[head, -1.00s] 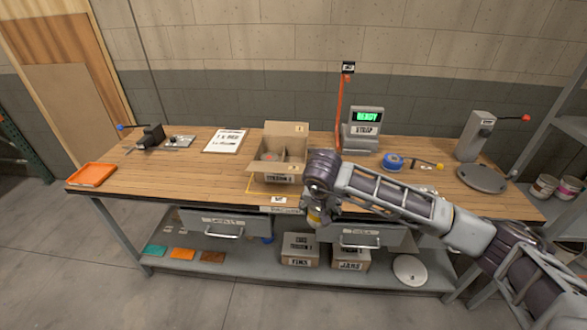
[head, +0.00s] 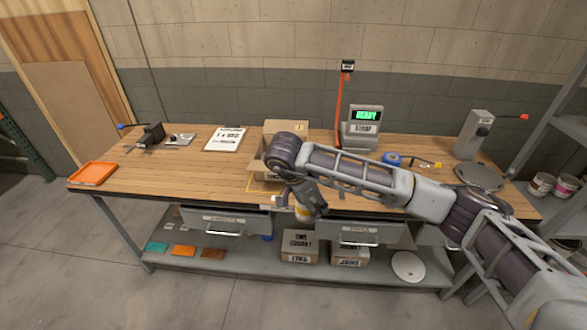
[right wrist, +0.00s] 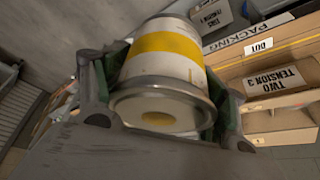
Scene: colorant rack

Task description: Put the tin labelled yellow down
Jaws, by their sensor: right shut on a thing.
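My right gripper (head: 304,206) is shut on the tin labelled yellow (right wrist: 163,75), a white tin with a yellow band and a grey metal rim. In the right wrist view the tin sits between both fingers. In the head view only a small part of the tin (head: 303,213) shows below the gripper, in front of the bench's front edge. An open cardboard box (head: 290,128) stands on the bench behind my right wrist, which hides much of it. My left gripper is not in view.
The wooden bench (head: 150,182) holds an orange tray (head: 93,174), a clipboard (head: 224,139), a scale display reading READY (head: 366,114) and a blue tape roll (head: 392,159). Two drawers (head: 226,222) and a lower shelf with boxes (head: 299,246) lie below. The bench left of the box is mostly clear.

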